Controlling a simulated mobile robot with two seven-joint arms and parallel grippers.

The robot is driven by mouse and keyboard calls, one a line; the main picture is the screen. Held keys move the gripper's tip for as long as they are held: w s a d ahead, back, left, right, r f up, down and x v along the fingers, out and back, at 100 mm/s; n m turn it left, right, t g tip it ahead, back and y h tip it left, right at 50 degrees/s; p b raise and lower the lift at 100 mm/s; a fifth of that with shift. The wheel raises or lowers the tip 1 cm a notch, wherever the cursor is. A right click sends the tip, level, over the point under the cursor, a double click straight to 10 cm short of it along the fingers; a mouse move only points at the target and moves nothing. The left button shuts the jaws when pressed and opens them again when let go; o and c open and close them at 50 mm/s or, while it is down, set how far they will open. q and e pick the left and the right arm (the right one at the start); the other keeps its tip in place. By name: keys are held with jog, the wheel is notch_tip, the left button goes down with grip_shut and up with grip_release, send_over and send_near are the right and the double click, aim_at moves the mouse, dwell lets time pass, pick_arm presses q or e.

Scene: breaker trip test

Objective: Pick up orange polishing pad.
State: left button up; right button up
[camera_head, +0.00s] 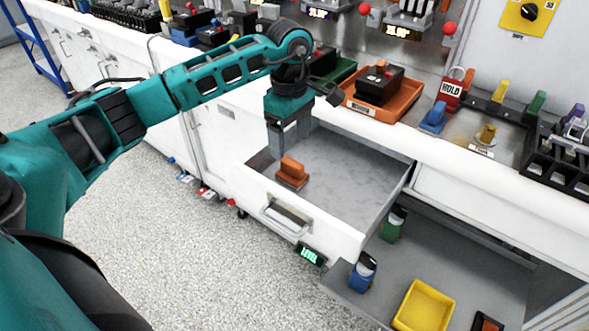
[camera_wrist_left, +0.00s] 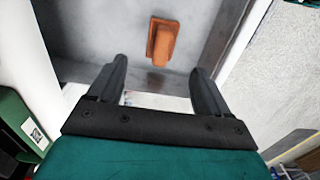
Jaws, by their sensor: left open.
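The orange polishing pad (camera_head: 291,173) lies on the floor of an open grey-lined drawer (camera_head: 345,170). It has a raised block on a flat base. It also shows in the left wrist view (camera_wrist_left: 162,41), beyond the fingertips and roughly between them. My left gripper (camera_head: 284,150) points down over the drawer, close behind the pad in the head view. In the left wrist view its two fingers (camera_wrist_left: 158,75) are apart with nothing between them. My right gripper is not in view.
The drawer's walls and front with its handle (camera_head: 287,217) surround the pad. The counter above holds an orange tray (camera_head: 382,99) with a black device. Below right, a lower shelf bears a yellow bin (camera_head: 424,305), a blue item (camera_head: 363,272) and a green item (camera_head: 393,225).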

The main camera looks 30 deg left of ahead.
aim_at(292, 162)
pick_arm(q)
jog(key=f, duration=0.9)
jog(key=shift+s+d, duration=0.1)
jog(key=shift+d, duration=0.15)
jog(key=shift+c, duration=0.4)
jog(key=shift+r, duration=0.1)
jog(key=c, duration=1.1)
jog(key=shift+r, duration=0.15)
notch_tip(292, 162, up, 20)
jog(key=shift+f+p, duration=0.15)
jog(key=shift+p, duration=0.2)
